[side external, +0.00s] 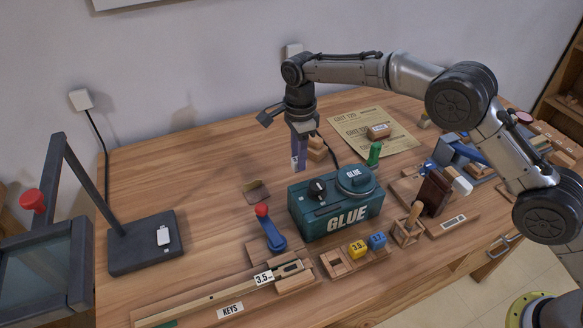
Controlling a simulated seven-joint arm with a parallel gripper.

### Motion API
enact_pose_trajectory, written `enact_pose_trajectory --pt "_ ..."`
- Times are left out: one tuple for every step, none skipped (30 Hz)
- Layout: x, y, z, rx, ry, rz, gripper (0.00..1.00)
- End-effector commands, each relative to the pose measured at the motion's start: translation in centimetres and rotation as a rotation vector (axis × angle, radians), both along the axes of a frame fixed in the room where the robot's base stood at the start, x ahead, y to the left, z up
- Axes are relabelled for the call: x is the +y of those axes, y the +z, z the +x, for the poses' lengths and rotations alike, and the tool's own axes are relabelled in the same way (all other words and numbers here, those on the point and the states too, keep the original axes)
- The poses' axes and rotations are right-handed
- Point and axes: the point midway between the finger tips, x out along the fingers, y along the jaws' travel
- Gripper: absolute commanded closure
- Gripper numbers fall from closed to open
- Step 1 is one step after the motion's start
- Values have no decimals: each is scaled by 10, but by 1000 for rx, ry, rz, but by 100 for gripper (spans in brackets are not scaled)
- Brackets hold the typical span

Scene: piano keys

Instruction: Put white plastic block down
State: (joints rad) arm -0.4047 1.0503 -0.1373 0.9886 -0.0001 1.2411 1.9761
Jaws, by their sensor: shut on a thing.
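My gripper (299,158) points down over the back middle of the table, behind the green glue box. Its purple-grey fingers are shut on a small pale piece, the white plastic block (294,162), which shows only in part at the fingertips. The piece is small in view, and its gap to the table cannot be told. Another small white piece (163,237) lies on the dark base plate of the frame stand at the left.
A red-knobbed blue lever (269,230) and the keys tray (215,300) lie nearer the front. The table's back left is clear.

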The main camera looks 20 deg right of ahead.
Motion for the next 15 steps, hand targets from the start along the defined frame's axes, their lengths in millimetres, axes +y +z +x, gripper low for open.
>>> enact_pose_trajectory --pt "2 -8 5 0 0 0 100" --pt "3 -11 8 -1 0 1 100" --pt "5 -14 11 -1 0 1 100" --pt "5 -16 13 -1 0 1 100" --pt "6 -19 14 0 0 0 100" --pt "7 -20 16 -1 0 1 100" --pt "7 -21 17 -2 0 1 100" --pt "7 -22 17 -1 0 1 100" --pt "8 -23 18 -2 0 1 100" --pt "8 -23 19 -2 0 1 100" --pt "8 -24 19 -2 0 1 100" --pt "9 -26 20 -2 0 1 100" --pt "9 -28 21 -2 0 1 100" --pt "10 -30 22 -1 0 0 100" --pt "9 -36 21 2 0 -1 100"
